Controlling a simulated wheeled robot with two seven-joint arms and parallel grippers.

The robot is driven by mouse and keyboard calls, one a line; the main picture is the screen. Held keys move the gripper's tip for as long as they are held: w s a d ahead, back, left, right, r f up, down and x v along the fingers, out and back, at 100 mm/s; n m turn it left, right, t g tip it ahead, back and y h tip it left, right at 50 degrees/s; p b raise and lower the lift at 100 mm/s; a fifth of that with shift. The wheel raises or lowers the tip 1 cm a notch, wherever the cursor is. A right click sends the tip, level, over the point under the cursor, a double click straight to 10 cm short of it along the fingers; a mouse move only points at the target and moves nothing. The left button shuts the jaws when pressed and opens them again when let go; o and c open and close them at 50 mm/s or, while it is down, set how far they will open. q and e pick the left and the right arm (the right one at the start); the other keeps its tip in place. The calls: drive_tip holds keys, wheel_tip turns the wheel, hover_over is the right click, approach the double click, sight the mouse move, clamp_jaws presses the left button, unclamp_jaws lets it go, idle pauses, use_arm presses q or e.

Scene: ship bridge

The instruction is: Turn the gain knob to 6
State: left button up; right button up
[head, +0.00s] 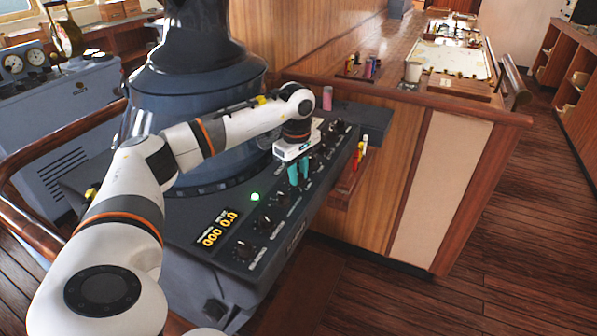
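The grey console panel (225,205) carries a row of black knobs along its right side, among them a near knob (244,251) and another knob (265,223). The labels are too small to read, so I cannot tell which one is the gain knob or where it points. My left gripper (298,174) points down over the middle of this row, its teal fingertips close together at the panel. The knob at the fingertips is hidden, and I cannot tell whether they touch it. My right gripper is not in view.
A yellow digital display (216,229) and a lit green lamp (255,197) sit on the panel. A pink cylinder (327,98) stands at the panel's far end. A rack of coloured pens (358,157) hangs to the right. A wooden rail (65,130) curves at left.

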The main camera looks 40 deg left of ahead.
use_arm(q)
drive_tip(key=o, duration=0.4)
drive_tip(key=shift+r, duration=0.1)
drive_tip(key=shift+o, duration=0.2)
wheel_tip(320, 180, up, 12)
drive_tip(key=b, duration=0.2)
drive_tip(key=shift+s, duration=0.25)
